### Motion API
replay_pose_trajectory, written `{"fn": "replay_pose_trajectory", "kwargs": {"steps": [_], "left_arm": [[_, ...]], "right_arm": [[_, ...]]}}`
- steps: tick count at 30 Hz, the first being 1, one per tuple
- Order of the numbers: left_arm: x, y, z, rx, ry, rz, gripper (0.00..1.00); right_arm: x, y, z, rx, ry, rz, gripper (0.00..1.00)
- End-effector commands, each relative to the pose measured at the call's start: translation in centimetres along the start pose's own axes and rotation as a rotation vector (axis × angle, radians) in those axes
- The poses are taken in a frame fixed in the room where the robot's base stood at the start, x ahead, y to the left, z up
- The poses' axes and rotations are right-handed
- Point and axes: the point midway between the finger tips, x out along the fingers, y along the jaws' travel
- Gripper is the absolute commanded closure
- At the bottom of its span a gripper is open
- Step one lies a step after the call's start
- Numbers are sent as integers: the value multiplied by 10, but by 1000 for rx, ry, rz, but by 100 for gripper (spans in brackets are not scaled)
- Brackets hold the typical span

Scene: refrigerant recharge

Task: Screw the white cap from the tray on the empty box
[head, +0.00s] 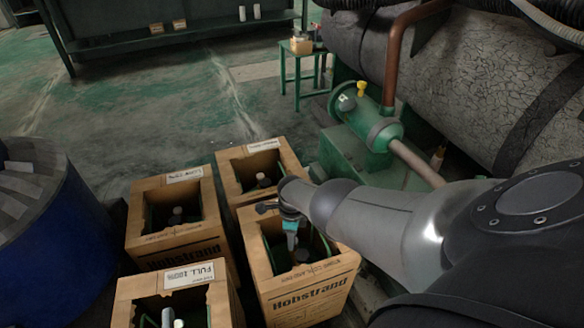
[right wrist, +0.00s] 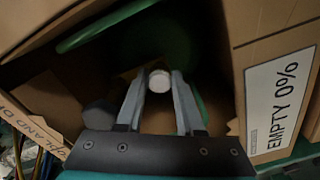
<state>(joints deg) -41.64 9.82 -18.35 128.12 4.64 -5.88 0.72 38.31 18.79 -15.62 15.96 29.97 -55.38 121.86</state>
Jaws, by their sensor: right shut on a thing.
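My right gripper (head: 291,243) reaches down into the open top of the front right cardboard box (head: 312,286). In the right wrist view, a label on the box (right wrist: 279,103) reads EMPTY 0%. The gripper's fingers (right wrist: 158,95) are shut on the white cap (right wrist: 159,81), which shows between their tips. A dark, rounded fitting (right wrist: 101,113) stands inside the box beside the left finger; it also shows in the head view (head: 302,256). I cannot tell whether the cap touches anything below it. My left gripper is out of view, and I make out no tray.
Other open boxes stand close by: one behind (head: 238,165), one to the left (head: 150,245), and one at front left with a FULL label (head: 190,274). A blue drum (head: 60,235) stands at far left. Green machinery (head: 350,150) stands behind right.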

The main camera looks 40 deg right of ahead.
Motion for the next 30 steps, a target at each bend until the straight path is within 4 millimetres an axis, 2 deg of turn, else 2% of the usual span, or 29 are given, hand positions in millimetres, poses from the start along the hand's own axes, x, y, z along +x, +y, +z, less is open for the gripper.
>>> {"fn": "replay_pose_trajectory", "kwargs": {"steps": [5, 6, 14, 15, 23, 30], "left_arm": [[0, 0, 0, 0, 0, 0, 0], [0, 0, 0, 0, 0, 0, 0], [0, 0, 0, 0, 0, 0, 0], [0, 0, 0, 0, 0, 0, 0], [0, 0, -1, 0, 0, 0, 0], [-3, 3, -17, 0, 0, 0, 0]], "right_arm": [[0, -1, 1, 172, -3, -1, 100], [0, -1, 0, 174, -2, -2, 60], [0, -1, 0, 169, -1, -1, 31], [0, -1, 0, 168, 0, -1, 29], [0, 0, 0, 167, 0, 0, 29], [-18, -1, 0, 167, 0, -1, 29]]}}
